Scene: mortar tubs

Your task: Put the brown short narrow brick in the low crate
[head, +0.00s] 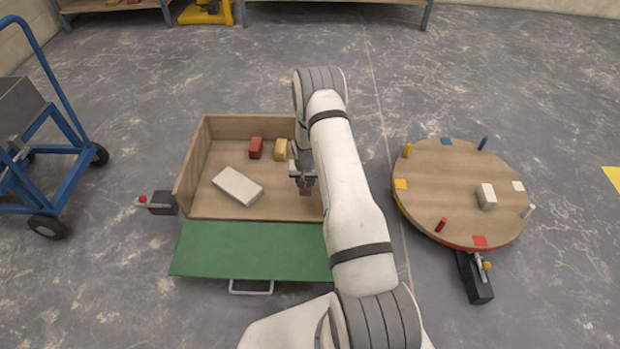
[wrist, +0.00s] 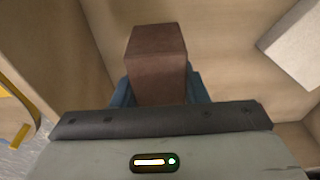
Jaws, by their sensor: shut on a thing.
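My gripper (head: 303,176) is shut on a brown brick (wrist: 157,62), which sits between the blue fingers in the wrist view. In the head view only a small part of the brown brick (head: 306,188) shows below the gripper, beside my arm. The gripper is over the right part of the low wooden crate (head: 190,165), inside its walls. The crate's green front flap (head: 250,250) lies folded down toward me. I cannot tell whether the brick touches the crate floor. My arm hides much of the crate's right wall.
In the crate lie a white slab (head: 237,186), a red brick (head: 256,148) and a yellow brick (head: 281,149). A round turntable (head: 455,185) with coloured pegs and a white block (head: 486,196) stands at right. A blue cart (head: 60,150) stands at left.

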